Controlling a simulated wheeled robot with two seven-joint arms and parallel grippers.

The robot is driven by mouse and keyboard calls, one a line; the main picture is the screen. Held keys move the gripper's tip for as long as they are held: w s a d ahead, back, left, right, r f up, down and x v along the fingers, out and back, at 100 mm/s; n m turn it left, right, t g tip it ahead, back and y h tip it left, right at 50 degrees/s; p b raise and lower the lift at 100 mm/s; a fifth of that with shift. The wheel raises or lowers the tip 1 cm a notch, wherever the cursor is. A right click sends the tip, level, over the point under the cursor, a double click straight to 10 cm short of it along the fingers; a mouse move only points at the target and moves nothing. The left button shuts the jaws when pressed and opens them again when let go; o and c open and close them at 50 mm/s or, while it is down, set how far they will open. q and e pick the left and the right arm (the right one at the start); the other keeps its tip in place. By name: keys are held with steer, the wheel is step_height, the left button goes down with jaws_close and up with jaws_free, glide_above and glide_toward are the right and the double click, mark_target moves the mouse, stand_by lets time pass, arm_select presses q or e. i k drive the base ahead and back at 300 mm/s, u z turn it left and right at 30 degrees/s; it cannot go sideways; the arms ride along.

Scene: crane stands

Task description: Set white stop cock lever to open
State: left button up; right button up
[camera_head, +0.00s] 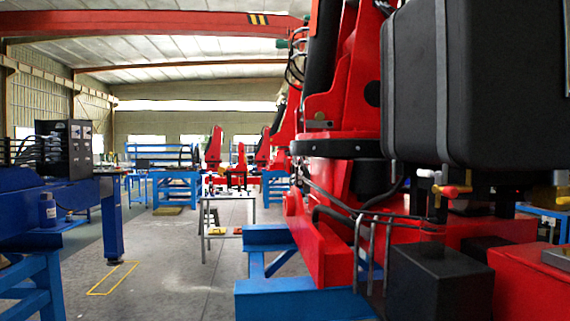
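A small white lever (428,174), which looks like the white stop cock lever, shows at the right, just under the large black tank (470,85) of the red crane. It appears to lie roughly level, pointing left. I cannot tell its exact setting at this size. A second lever, red and yellow (452,190), sits just below and to the right of it. Neither of my grippers is in view.
The red crane (340,190) rests on blue stands (300,300) at the right. A black box (440,280) stands below the levers. Blue benches (50,210) are at the left. A grey floor aisle (185,270) is free between, with a small table (228,225) farther back.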

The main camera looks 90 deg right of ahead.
mark_target(438, 176)
steer(key=z, duration=2.3)
